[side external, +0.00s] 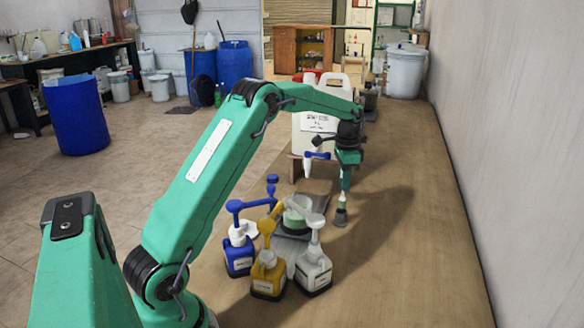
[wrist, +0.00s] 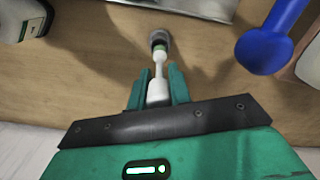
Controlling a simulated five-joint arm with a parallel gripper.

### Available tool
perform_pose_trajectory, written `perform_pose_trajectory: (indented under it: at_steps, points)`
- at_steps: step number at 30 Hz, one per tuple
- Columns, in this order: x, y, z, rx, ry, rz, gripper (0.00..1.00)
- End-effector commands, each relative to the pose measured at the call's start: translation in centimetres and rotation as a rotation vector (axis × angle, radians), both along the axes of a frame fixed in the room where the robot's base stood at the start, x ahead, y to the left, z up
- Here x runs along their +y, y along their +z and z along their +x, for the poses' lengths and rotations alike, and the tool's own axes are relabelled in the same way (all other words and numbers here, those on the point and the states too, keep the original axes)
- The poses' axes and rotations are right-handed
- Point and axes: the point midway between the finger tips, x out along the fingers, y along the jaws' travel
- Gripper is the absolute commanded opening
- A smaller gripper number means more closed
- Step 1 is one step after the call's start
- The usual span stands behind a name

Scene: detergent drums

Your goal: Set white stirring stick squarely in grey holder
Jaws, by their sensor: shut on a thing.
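My gripper (wrist: 158,88) is shut on the white stirring stick (wrist: 157,64), with one green finger on each side of its wide white end. The stick runs away from the fingers to a green band and the grey holder (wrist: 158,38) in the wrist view. In the side external view my gripper (side external: 345,180) points down, with the stick's pale lower part below it, right above the small grey holder (side external: 340,218) on the bench. The stick looks near upright and lined up with the holder. I cannot tell whether its tip is inside or how deep.
Blue, yellow and white pump bottles (side external: 268,270) stand left of the holder around a pale green tub (side external: 297,214). A blue pump head (wrist: 264,52) is close on the right in the wrist view. A white canister (side external: 312,130) stands behind. The bench to the right (side external: 410,220) is clear.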

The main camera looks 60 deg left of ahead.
Motion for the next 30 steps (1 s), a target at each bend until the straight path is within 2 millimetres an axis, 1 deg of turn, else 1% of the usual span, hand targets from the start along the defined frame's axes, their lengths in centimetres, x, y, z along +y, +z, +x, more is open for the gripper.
perform_pose_trajectory:
  at_steps: [21,30]
  points:
    - [0.0,-1.0,0.0,0.000,0.000,0.000,0.00]
    - [0.0,-1.2,0.0,0.000,0.000,0.000,0.00]
